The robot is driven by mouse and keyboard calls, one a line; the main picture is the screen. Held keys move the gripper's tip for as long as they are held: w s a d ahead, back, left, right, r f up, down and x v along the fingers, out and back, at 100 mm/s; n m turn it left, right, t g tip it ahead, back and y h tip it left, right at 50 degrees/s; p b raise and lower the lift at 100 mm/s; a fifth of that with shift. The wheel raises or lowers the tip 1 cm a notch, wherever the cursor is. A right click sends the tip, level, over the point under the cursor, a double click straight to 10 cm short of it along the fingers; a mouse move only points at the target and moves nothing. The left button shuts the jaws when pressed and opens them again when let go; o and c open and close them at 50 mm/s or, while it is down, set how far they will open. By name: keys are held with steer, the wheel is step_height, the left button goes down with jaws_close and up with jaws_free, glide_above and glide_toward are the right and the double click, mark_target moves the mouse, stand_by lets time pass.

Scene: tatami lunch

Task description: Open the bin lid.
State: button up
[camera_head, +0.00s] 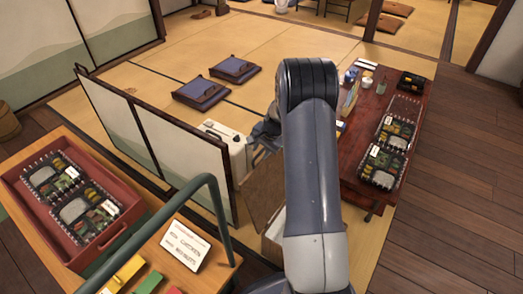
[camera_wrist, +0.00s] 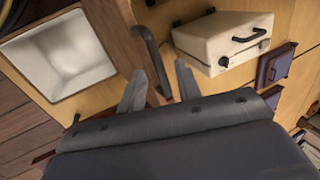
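The bin (camera_wrist: 62,58) is a wooden box with a white inside, at the upper left in the wrist view; its mouth is uncovered and it looks empty. A brown wooden panel (camera_head: 265,190), which looks like its lid, stands raised beside my arm in the head view. In the wrist view a dark bar handle (camera_wrist: 146,48) runs down towards the space between my fingers. My gripper (camera_wrist: 161,82) has its two grey fingers spread apart, with the handle's lower end between them; I cannot tell whether they touch it. In the head view my arm hides the gripper and most of the bin.
A white case (camera_head: 232,147) with a black handle stands close by. A low folding screen (camera_head: 150,135) is on the left. A dark red table (camera_head: 368,150) with bento boxes is on the right. A counter (camera_head: 207,217) with a red tray (camera_head: 25,205) is in front.

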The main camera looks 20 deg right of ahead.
steer(key=shift+c, duration=0.5)
jaws_close()
steer(key=s+d, duration=0.4)
steer(key=s, duration=0.2)
steer(key=shift+r+b, duration=0.35)
steer(key=shift+b, duration=0.05)
steer(key=shift+o, duration=0.5)
jaws_free()
